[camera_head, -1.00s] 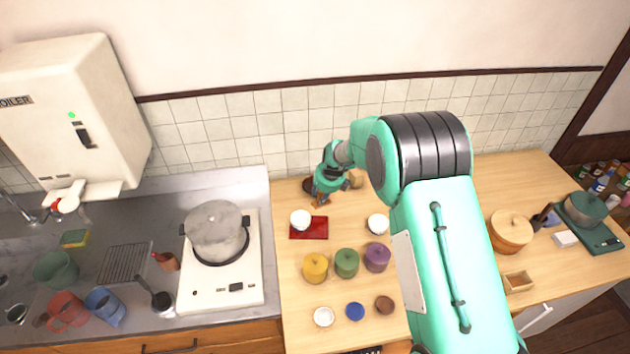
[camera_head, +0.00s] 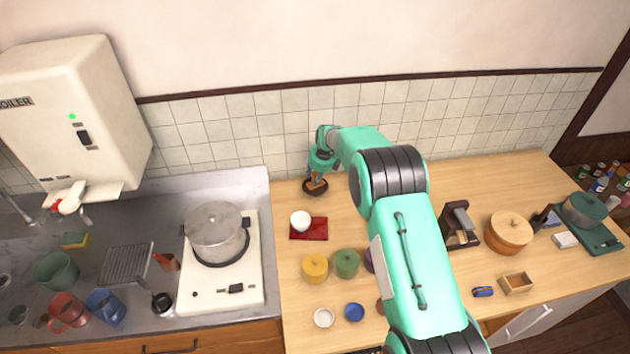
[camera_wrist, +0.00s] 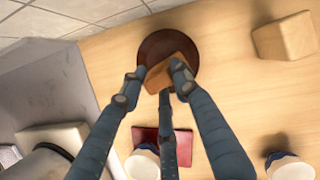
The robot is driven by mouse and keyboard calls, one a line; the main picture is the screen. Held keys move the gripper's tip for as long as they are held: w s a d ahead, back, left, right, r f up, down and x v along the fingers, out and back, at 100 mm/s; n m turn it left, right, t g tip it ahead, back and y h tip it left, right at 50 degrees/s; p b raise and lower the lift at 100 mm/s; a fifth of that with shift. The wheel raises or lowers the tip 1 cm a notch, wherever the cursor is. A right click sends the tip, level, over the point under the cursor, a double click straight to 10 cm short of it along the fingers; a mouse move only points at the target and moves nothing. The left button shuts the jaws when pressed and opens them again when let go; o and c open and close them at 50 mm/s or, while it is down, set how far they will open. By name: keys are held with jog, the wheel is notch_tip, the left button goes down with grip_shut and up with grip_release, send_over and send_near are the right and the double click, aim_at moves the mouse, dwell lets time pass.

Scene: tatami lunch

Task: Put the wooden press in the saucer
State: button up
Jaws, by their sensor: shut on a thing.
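The wooden press (camera_wrist: 163,73) is a small brown wooden piece held between the fingers of my gripper (camera_wrist: 161,76). In the wrist view it overlaps the dark brown round saucer (camera_wrist: 158,40), covering its near part. The saucer also shows in the head view (camera_head: 307,188), at the back left of the wooden counter. My gripper (camera_head: 317,180) points down over the saucer there. The press is mostly hidden by the fingers in the head view. I cannot tell whether the press touches the saucer or hangs just above it.
A pale wooden block (camera_wrist: 285,37) stands to the right of the saucer. A red tray (camera_head: 311,233) with a white cup (camera_head: 300,220) lies in front. Yellow (camera_head: 315,268) and green (camera_head: 346,263) lidded pots stand nearer. The tiled wall (camera_head: 290,130) is close behind.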

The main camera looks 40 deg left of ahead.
jog(key=shift+w+a+f, duration=0.1)
jog(key=shift+w+a, duration=0.45)
grip_shut()
jog(key=shift+f, duration=1.7)
jog(key=o, duration=1.2)
grip_release()
jog(key=shift+f, duration=0.1)
jog(key=shift+c, duration=0.2)
jog(key=v, duration=1.2)
